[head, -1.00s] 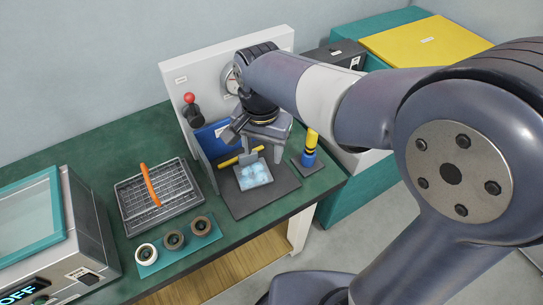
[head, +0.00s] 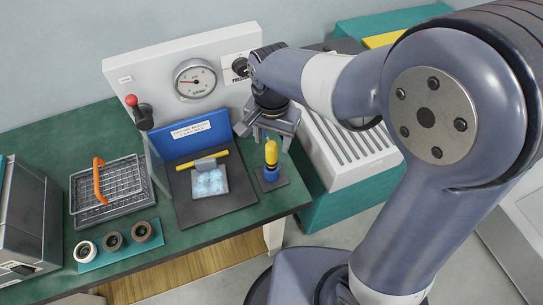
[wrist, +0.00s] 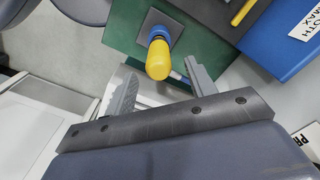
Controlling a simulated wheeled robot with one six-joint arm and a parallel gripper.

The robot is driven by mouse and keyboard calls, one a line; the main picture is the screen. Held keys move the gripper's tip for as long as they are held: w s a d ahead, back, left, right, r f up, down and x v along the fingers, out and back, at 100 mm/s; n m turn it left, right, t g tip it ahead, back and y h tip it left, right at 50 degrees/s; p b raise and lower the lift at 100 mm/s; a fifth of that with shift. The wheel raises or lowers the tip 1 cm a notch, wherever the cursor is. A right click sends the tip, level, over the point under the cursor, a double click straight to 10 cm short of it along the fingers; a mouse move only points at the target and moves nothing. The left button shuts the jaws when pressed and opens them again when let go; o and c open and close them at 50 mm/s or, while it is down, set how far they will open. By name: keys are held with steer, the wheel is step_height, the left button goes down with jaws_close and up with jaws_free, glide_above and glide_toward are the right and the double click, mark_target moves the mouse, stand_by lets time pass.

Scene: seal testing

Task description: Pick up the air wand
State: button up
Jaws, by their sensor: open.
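The air wand, which I take to be the upright yellow-topped piece with a blue lower part (head: 271,156), stands on a small dark square base at the right of the green bench. In the wrist view its yellow tip (wrist: 158,60) points toward the camera, beyond and between the fingers. My gripper (head: 267,138) is open and empty, just above and behind the wand in the head view. Its two fingers also show in the wrist view (wrist: 162,88), with no contact visible.
A yellow bar with a grey block (head: 205,163) and a clear pouch (head: 209,182) lie on a dark plate left of the wand. A white gauge panel (head: 150,75) stands behind. A wire basket (head: 112,185) and several rolls (head: 113,240) sit farther left. A ribbed white unit (head: 340,145) is at right.

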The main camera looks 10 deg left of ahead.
mark_target(272, 153)
steer(key=f, duration=0.5)
steer(key=shift+s+f+p, duration=0.2)
steer(key=shift+f+p, duration=0.15)
steer(key=c, duration=1.1)
steer(key=shift+r, duration=0.1)
step_height(272, 153, up, 10)
steer(key=shift+f, duration=0.1)
